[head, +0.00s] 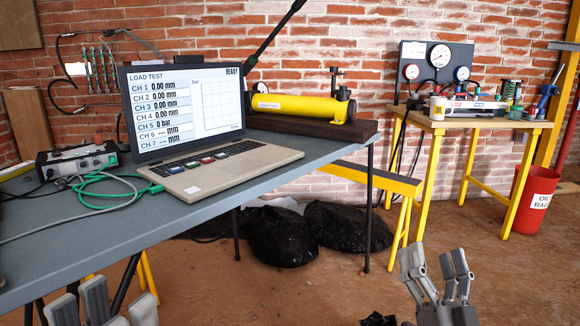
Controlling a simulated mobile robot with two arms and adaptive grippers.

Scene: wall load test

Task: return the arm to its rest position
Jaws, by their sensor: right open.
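My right gripper (436,272) shows at the lower right, above the brown floor. Its grey fingers point up and stand apart, with nothing between them. My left gripper (105,305) shows at the lower left, in front of the grey table's near edge. Its grey fingers are cut off by the bottom of the picture, so its opening is unclear. I see no object held in either gripper.
The grey table (60,255) carries a laptop (210,165), cables and a yellow cylinder (290,105). Black bags (345,228) lie beneath and beyond it. A yellow-legged bench (480,122) and red bin (535,200) stand at right.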

